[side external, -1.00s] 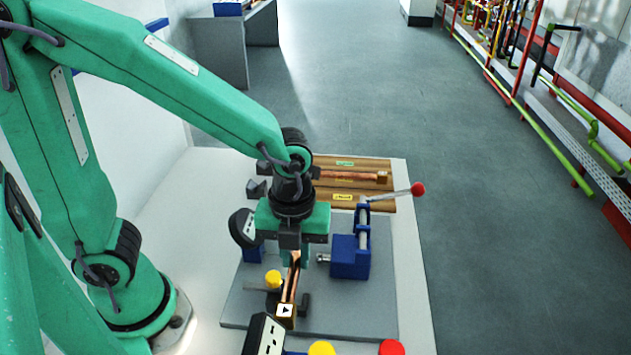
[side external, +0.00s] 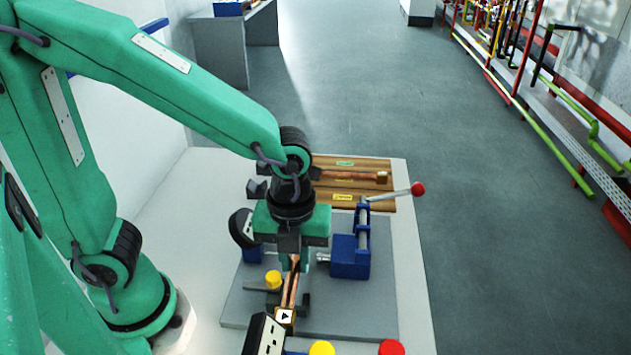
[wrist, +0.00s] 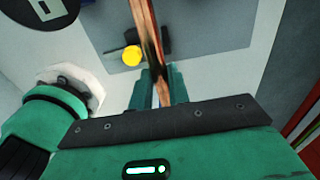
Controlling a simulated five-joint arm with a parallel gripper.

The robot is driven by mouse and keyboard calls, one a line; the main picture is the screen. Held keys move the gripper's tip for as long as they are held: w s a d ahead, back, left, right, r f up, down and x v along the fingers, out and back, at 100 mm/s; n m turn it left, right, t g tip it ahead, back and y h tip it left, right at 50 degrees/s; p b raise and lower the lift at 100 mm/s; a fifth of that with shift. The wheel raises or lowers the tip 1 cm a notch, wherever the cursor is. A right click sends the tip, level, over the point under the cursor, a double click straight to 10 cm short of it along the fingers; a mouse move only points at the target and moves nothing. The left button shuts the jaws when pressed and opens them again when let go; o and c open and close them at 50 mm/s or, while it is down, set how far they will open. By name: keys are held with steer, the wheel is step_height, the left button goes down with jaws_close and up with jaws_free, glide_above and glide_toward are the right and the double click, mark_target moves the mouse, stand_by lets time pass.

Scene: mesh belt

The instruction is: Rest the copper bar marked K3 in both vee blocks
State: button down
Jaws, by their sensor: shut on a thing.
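A copper bar (side external: 290,290) is held in my gripper (side external: 292,262), over the grey plate (side external: 375,318). Its near end carries a white label with a black mark; I cannot read K3 on it. In the wrist view the bar (wrist: 146,25) runs lengthwise between the green fingers of my gripper (wrist: 160,85), which are shut on it. A dark block (side external: 304,300) beside and partly behind the bar may be a vee block; it shows under the bar in the wrist view. I cannot tell whether the bar touches it. The other vee block is not clearly visible.
A blue clamp (side external: 350,258) with a red-knobbed lever stands right of my gripper. A yellow knob (side external: 273,279) is just left of the bar. A wooden rack (side external: 325,201) with another copper bar (side external: 352,176) lies behind. Yellow and red knobs line the front edge.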

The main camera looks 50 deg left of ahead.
steer(key=w+a+n, duration=1.5)
steer(key=a+n, duration=0.1)
steer(key=n, duration=0.3)
steer(key=w+a+f+n, duration=0.1)
steer(key=a+f+n, duration=0.1)
steer(key=a+n, duration=0.6)
steer(key=w+a+f+n, duration=0.1)
steer(key=a+f+n, duration=0.1)
steer(key=a+n, duration=0.7)
steer(key=a, duration=0.6)
steer(key=shift+a, duration=0.4)
steer(key=shift+f, duration=0.15)
steer(key=shift+f, duration=2.75)
steer(key=shift+f, duration=0.55)
steer(key=c, duration=1.3)
jaws_free()
steer(key=shift+o, duration=0.2)
